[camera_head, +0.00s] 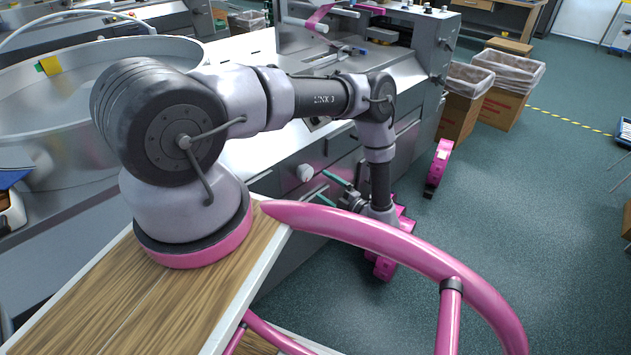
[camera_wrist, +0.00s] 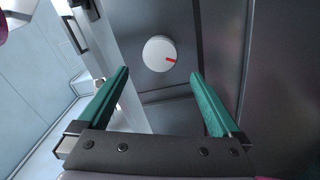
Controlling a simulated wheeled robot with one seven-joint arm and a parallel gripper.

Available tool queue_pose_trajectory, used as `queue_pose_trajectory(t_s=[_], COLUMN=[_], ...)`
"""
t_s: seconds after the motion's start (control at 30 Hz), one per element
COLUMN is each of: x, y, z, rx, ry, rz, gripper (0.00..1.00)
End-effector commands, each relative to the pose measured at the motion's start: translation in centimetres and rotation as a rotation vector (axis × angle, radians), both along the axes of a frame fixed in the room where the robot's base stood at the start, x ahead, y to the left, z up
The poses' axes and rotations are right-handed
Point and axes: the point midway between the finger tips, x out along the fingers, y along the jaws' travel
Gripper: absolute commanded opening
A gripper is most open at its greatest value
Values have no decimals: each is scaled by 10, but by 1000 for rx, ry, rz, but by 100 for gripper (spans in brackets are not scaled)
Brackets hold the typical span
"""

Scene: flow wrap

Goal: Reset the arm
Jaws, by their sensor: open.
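My gripper (camera_head: 331,188) hangs beside the front of the grey machine (camera_head: 291,204) in the head view, with its green fingers pointing left toward the panels. In the wrist view my gripper (camera_wrist: 160,92) has its two green fingers wide apart, with nothing between them. A white round knob (camera_wrist: 158,53) with a red mark shows beyond the fingertips, on a dark grey panel. The same knob (camera_head: 305,172) shows in the head view, left of the fingers and apart from them. My arm reaches right from its base and bends down at the wrist.
A large round steel bowl (camera_head: 70,150) stands at the left behind my arm. A white worktop (camera_head: 240,152) runs behind the arm. Lined cardboard boxes (camera_head: 460,100) stand at the back right. The green-grey floor (camera_head: 540,200) at the right is mostly clear.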

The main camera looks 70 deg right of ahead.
Motion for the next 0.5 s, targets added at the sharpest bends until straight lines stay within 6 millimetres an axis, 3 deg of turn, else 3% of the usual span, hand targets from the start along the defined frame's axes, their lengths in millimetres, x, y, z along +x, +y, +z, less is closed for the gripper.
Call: queue_pose_trajectory(t_s=[0.17, 0.5], x=[-15, -16], y=[6, 7], z=[0, 0], rx=[-1, 0], ry=[1, 1], rz=[-1, 1], gripper=[100, 100])
